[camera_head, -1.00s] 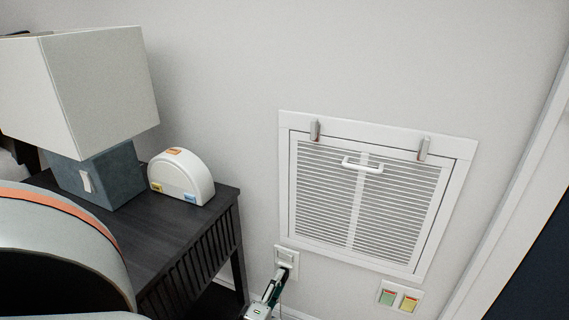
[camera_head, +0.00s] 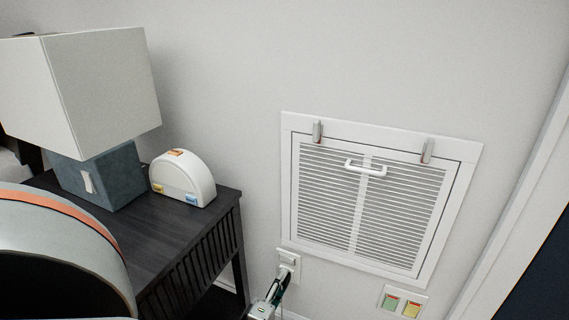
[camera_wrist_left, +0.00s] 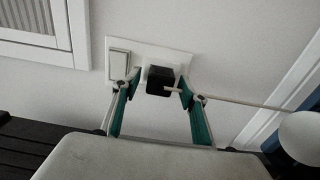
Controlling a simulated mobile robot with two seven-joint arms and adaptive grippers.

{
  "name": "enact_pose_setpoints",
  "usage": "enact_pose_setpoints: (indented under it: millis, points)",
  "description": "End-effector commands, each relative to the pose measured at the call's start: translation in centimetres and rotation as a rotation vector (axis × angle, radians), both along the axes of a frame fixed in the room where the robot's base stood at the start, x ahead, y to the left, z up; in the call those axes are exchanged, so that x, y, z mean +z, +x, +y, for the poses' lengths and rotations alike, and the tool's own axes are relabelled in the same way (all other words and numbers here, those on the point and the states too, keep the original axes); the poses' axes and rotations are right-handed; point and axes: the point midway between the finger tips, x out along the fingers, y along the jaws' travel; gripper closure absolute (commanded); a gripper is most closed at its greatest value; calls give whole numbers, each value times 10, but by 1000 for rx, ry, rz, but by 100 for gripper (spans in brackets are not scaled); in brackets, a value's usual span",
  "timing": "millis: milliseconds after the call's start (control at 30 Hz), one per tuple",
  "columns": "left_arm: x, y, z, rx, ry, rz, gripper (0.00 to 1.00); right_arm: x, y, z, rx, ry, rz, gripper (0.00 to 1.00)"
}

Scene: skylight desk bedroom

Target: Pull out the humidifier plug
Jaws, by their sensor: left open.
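A black plug (camera_wrist_left: 159,80) sits in a white wall outlet plate (camera_wrist_left: 183,58), with a pale cable running from it to the right in the left wrist view. My left gripper (camera_wrist_left: 160,86) is open, with one green finger on each side of the plug; whether either finger touches it I cannot tell. In the head view the outlet plate (camera_head: 289,259) is low on the wall, and my left gripper (camera_head: 279,283) reaches up to it from below. The plug is hard to make out there. My right gripper is not in view.
A white rocker switch (camera_wrist_left: 118,65) is beside the plug. A vent panel (camera_head: 288,200) is above the outlet, and a plate with green and yellow switches (camera_head: 402,302) is to its right. A dark nightstand (camera_head: 150,245) carries a lamp (camera_head: 95,90) and a white rounded device (camera_head: 182,178).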

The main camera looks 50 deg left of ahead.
Motion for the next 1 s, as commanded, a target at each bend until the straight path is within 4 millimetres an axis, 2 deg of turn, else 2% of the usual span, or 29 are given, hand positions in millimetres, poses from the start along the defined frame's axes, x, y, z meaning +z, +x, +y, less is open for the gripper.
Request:
enact_pose_setpoints:
  millis: [667,833,1000]
  points:
    - [0,0,0,0,0,1,57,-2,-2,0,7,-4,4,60]
    - [0,0,0,0,0,0,100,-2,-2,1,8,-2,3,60]
    - [0,0,0,0,0,0,100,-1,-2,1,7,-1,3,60]
